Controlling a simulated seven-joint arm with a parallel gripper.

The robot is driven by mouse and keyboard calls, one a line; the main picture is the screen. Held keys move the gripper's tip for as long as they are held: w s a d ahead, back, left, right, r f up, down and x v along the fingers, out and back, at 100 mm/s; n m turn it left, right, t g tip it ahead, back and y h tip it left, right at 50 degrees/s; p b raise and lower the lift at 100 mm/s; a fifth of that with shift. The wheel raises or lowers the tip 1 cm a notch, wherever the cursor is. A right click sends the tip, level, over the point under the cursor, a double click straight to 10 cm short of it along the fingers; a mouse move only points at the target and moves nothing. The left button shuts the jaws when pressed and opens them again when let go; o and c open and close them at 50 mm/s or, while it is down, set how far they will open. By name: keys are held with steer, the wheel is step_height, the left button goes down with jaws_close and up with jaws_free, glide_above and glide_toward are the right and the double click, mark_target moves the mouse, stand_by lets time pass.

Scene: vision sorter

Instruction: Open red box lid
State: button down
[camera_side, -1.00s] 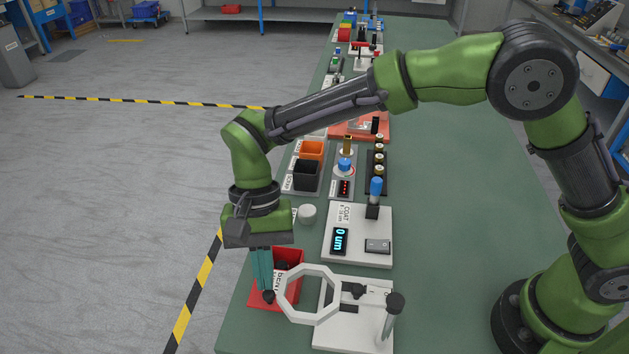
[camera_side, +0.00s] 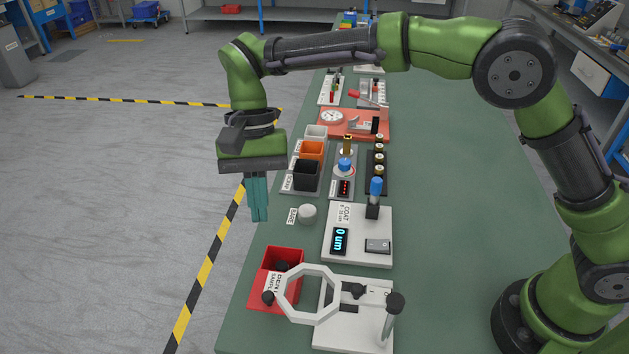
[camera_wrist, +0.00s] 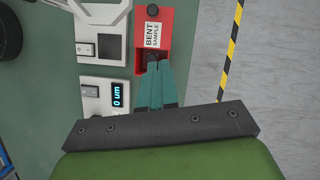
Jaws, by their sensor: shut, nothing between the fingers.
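The red box (camera_side: 278,256) sits near the front left edge of the table in the side view. A white label reading BENT SAMPLE (camera_wrist: 152,29) and a black knob (camera_wrist: 167,14) are on its near part. Its far part looks open, with a dark item (camera_side: 282,266) there; I cannot tell exactly where the lid ends. My gripper (camera_side: 259,220) points down, shut and empty, well above and beyond the box, touching nothing. In the wrist view its fingertips (camera_wrist: 158,64) overlap the box's edge.
A white ring-shaped frame (camera_side: 308,293) on a white base stands right beside the box. A coating gauge reading 0 um (camera_side: 355,240) and a round white cap (camera_side: 307,213) lie beyond. Black and orange bins (camera_side: 306,175) stand farther back. The table's right side is clear.

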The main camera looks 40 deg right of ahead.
steer(key=r, duration=0.2)
glide_above(270, 285)
steer(key=w+d, duration=0.2)
steer(key=w, duration=0.1)
step_height(270, 285, down, 10)
steer(key=shift+r, duration=0.1)
steer(key=shift+s+a+r, duration=0.15)
steer(key=shift+s+a, duration=0.55)
steer(key=shift+s, duration=0.3)
steer(key=shift+s+a, duration=0.3)
steer(key=shift+s, duration=0.2)
